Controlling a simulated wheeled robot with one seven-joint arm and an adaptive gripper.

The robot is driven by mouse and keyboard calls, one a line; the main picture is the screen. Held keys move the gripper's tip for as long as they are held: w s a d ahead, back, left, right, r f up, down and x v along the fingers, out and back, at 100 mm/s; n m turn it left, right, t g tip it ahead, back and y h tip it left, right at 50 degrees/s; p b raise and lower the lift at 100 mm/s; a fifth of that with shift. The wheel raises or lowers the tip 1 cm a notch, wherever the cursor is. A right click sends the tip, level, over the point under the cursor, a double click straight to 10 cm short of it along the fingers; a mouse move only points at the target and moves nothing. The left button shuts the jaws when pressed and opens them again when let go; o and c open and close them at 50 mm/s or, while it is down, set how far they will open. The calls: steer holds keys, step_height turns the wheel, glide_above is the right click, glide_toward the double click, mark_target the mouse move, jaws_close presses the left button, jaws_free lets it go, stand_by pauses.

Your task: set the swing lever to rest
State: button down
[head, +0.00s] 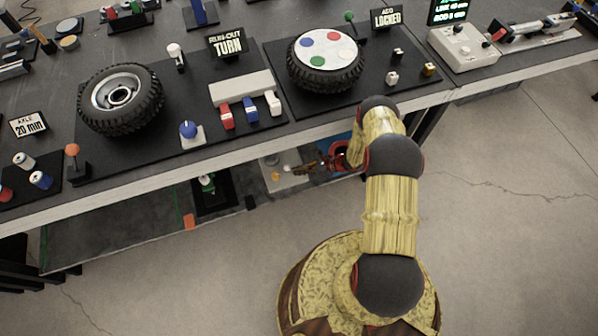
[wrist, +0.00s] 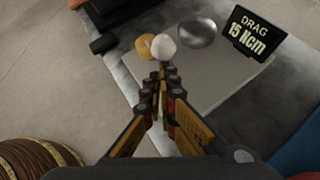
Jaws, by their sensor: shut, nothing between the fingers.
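In the wrist view a round white knob (wrist: 163,48) stands over a pale grey plate (wrist: 215,78), with a yellow round piece (wrist: 144,46) close to its left. The knob looks like the end of the swing lever; its arm is hidden or too small to make out. My gripper (wrist: 160,73) is shut and empty, its tips just short of the knob in the picture; I cannot tell whether they touch it. In the head view my gripper (head: 298,169) reaches in over the lower shelf beside the small white knob (head: 287,168).
A silver dome (wrist: 197,32) and a "DRAG 15 Ncm" sign (wrist: 254,32) stand right of the knob. The worktop edge (head: 225,147) overhangs the lower shelf. A dark tray with a green-topped piece (head: 207,184) lies to the left. The floor in front is clear.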

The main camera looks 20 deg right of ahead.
steer(key=shift+d, duration=0.15)
steer(key=shift+d+f+b, duration=0.15)
steer(key=shift+d+b, duration=0.45)
steer(key=shift+d, duration=0.05)
steer(key=shift+s+d+f, duration=0.1)
steer(key=shift+d, duration=0.1)
steer(key=s+d, duration=0.1)
steer(key=s+d+b, duration=0.1)
steer(key=d, duration=0.1)
steer(key=shift+s+d+f, duration=0.1)
steer(key=shift+s+d, duration=0.05)
steer(key=shift+d, duration=0.15)
steer(key=p+v, duration=0.3)
steer(key=v, duration=0.6)
